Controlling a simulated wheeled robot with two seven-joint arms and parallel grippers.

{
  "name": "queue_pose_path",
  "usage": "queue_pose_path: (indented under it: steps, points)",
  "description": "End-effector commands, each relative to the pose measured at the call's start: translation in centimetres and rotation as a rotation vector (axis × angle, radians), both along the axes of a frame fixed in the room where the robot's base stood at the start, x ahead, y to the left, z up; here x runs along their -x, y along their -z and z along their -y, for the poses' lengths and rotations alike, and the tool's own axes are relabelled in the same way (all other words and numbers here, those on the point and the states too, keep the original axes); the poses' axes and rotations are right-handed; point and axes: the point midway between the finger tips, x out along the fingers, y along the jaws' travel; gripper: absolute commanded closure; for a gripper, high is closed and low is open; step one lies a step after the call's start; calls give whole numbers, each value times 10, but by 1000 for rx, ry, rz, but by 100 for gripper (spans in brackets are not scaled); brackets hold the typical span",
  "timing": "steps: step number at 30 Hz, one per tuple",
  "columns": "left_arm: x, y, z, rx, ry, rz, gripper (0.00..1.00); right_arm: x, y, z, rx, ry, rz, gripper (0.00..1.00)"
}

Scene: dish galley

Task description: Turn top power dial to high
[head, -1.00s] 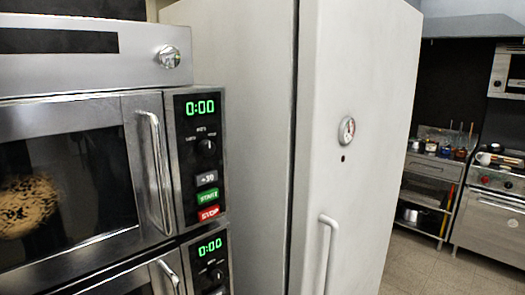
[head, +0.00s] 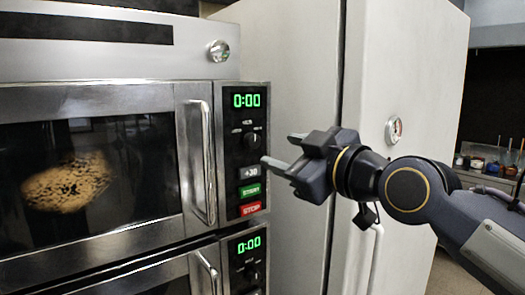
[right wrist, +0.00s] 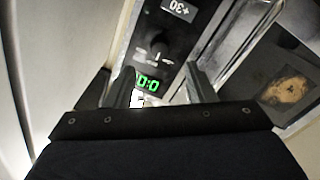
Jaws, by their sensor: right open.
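The top power dial (head: 252,140) is a small black knob on the upper microwave's control panel, below its green 0:00 display (head: 247,100). Its pointer angle is too small to read surely. My right gripper (head: 280,150) is open and empty, just right of the panel, with its fingers towards the dial and apart from it. In the right wrist view the dial (right wrist: 158,48) shows beyond and between the open fingers (right wrist: 159,70), with the display below it. My left gripper is not in view.
The upper microwave's door handle (head: 203,160) stands left of the panel. Below the dial are the +30, green START (head: 250,190) and red STOP buttons. A lower microwave (head: 246,262) has a similar panel. A white refrigerator (head: 290,75) stands at the right behind my arm.

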Motion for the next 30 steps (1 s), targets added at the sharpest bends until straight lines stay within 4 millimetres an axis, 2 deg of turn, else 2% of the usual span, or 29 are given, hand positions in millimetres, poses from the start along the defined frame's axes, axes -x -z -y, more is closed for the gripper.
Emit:
queue_pose_path:
  steps: [3, 9, 13, 18, 25, 26, 30]
  points:
    - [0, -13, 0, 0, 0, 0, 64, -12, -6, -10, 2, -5, 5, 50]
    - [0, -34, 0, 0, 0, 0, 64, -38, -6, -30, 3, -6, 2, 50]
    - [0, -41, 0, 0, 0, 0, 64, -52, -5, -39, 1, -4, 2, 50]
    - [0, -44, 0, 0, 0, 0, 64, -60, -3, -44, 1, -2, 3, 50]
    - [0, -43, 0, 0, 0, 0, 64, -61, -2, -45, 1, -1, 4, 50]
    - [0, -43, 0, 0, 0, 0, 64, -60, -2, -45, 1, -1, 4, 52]
    - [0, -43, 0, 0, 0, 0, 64, -60, -2, -44, 1, -1, 4, 70]
